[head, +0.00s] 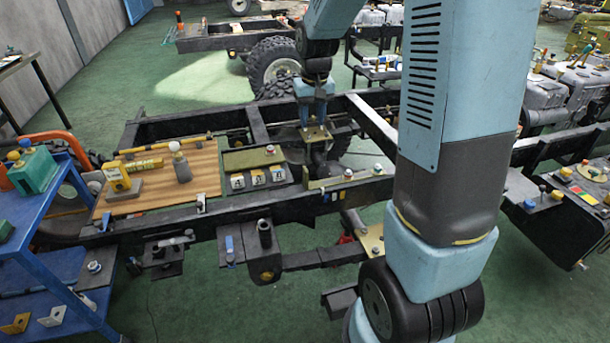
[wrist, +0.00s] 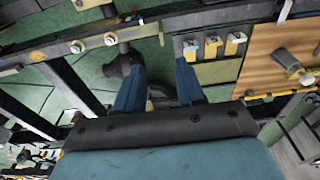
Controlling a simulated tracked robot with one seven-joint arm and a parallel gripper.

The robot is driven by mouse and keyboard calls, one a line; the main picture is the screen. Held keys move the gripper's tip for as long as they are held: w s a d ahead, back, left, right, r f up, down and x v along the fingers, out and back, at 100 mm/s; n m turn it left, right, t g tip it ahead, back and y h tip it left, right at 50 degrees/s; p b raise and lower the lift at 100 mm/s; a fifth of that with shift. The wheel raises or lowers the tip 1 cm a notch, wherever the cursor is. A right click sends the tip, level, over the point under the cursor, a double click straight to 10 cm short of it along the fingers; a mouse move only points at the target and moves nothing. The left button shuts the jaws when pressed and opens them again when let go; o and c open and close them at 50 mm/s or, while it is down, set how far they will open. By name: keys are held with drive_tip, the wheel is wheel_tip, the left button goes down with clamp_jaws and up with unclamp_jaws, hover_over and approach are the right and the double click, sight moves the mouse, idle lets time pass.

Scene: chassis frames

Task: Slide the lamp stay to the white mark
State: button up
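My gripper (head: 316,120) points down over the chassis frame, behind its front rail. In the wrist view its two blue fingers (wrist: 160,88) stand apart, with dark parts showing beyond the gap and nothing clearly held. A brass-coloured plate (head: 316,133) shows at the fingertips in the head view; I cannot tell whether they touch it. A dark, round-headed part (wrist: 122,64) lies just beyond the left finger in the wrist view. I cannot tell surely which part is the lamp stay, and I cannot make out the white mark with certainty.
An olive strip with knobs (head: 340,180) and several labelled blocks (head: 256,178) sit along the front rail. A wooden board (head: 208,180) carries a grey post (head: 181,165) and a yellow block (head: 115,176). A blue cart (head: 45,205) stands at left. My arm hides the right middle.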

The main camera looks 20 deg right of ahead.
drive_tip(key=g, duration=0.1)
approach(305, 169)
drive_tip(key=f, duration=1.2)
drive_tip(key=shift+w+d+f, duration=0.1)
drive_tip(key=shift+w+f, duration=0.1)
drive_tip(key=shift+f, duration=0.05)
drive_tip(key=shift+c, duration=0.4)
clamp_jaws()
